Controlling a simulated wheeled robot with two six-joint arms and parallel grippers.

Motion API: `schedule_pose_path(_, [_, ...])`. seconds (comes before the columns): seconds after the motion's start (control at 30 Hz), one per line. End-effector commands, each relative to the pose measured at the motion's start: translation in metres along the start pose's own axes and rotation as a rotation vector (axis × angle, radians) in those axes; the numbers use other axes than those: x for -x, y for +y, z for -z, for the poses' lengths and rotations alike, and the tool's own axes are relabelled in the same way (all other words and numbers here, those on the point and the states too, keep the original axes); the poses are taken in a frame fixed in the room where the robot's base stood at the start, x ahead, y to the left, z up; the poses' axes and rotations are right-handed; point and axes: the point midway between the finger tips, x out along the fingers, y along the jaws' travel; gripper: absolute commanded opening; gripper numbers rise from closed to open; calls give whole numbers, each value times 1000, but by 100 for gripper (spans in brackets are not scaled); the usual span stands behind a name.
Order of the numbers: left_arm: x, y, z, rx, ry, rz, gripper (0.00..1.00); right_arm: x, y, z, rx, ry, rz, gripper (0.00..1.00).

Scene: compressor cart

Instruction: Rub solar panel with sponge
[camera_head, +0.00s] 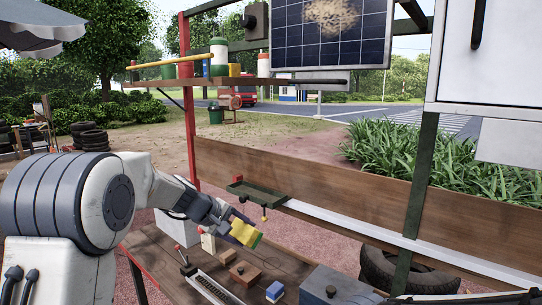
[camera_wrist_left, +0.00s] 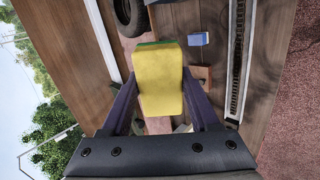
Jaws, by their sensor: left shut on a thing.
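The solar panel (camera_head: 352,42) hangs at the top of the head view, dark blue with a tan dusty patch (camera_head: 332,14) on its upper middle. My left gripper (camera_head: 238,228) is shut on a yellow sponge with a green layer (camera_head: 246,234). It holds the sponge over the workbench, well below and to the left of the panel. In the left wrist view the sponge (camera_wrist_left: 160,82) sits between the two fingers (camera_wrist_left: 156,98), its green edge at the far end. My right gripper is not in view.
The wooden workbench (camera_head: 200,262) carries small blocks, a blue-topped block (camera_head: 274,291) and a slotted metal rail (camera_head: 212,288). A shelf (camera_head: 232,81) with cans stands left of the panel. A green post (camera_head: 421,175) and white cabinet (camera_head: 490,60) are at right.

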Motion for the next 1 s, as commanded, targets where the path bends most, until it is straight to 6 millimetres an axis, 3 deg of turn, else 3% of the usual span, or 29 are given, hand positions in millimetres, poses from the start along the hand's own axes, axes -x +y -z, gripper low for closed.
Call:
schedule_pose_path(0.03, [20,34,-1,21,28,-64,17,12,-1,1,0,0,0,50])
schedule_pose_path(0.1, [42,70,-3,50,64,-147,17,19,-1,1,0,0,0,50])
schedule_pose_path(0.3, [109,167,-13,95,145,-361,17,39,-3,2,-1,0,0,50])
schedule_pose_path(0.5, [184,251,-32,96,181,-532,17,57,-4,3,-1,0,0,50])
schedule_pose_path(0.7, [262,321,-60,78,175,-664,17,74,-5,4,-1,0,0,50])
schedule_pose_path(0.8, [297,346,-74,68,162,-712,17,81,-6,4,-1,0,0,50])
schedule_pose_path(1.0, [340,376,-94,53,133,-765,17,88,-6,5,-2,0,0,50])
